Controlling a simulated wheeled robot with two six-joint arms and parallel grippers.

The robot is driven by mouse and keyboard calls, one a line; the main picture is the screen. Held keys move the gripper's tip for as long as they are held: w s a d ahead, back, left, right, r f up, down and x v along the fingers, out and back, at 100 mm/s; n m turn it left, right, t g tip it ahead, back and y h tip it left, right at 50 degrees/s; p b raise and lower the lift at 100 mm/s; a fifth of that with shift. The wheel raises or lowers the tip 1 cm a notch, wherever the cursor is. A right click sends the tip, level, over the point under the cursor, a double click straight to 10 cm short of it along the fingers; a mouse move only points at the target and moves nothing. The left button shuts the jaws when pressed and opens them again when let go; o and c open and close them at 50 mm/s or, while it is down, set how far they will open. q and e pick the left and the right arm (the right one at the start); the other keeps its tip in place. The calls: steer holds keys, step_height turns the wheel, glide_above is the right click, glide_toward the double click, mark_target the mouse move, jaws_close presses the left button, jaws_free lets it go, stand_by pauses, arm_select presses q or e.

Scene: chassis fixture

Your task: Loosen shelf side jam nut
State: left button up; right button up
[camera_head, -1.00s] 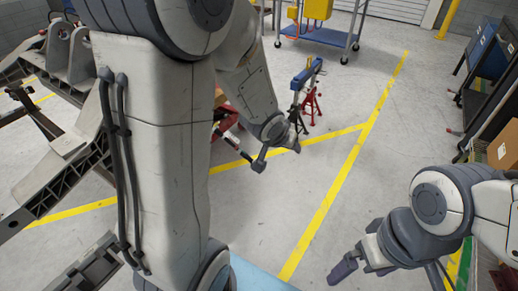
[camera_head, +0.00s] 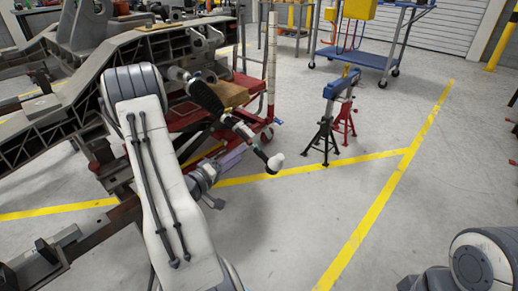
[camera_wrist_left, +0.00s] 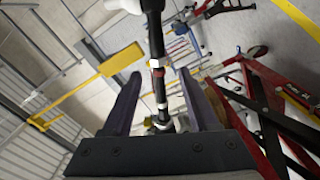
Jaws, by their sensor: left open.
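A steering rod with a black ribbed boot (camera_head: 207,98) sticks out from the chassis (camera_head: 150,45) toward the floor's open side. It ends in a pale rod end (camera_head: 275,162). Light metal bands, one possibly the jam nut, show on the rod in the left wrist view (camera_wrist_left: 160,104); I cannot tell which is the nut. My left gripper (camera_head: 230,157) is just below and left of the rod in the head view. In the left wrist view its purple fingers (camera_wrist_left: 160,98) are open, and the rod appears between them; contact is not visible. My right gripper is out of frame.
A red lift cart (camera_head: 200,118) carrying a brown block (camera_head: 225,93) stands behind the rod. Black and red jack stands (camera_head: 325,135) are to the right. A blue-shelved cart (camera_head: 362,62) is farther back.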

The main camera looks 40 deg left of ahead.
mark_target(254, 147)
arm_select(q)
steer(key=w+d+b, duration=0.1)
steer(key=w+b, duration=0.1)
steer(key=w, duration=0.7)
steer(key=shift+w+b, duration=0.25)
steer(key=shift+b, duration=0.05)
steer(key=shift+d, duration=0.1)
steer(key=shift+c, duration=0.3)
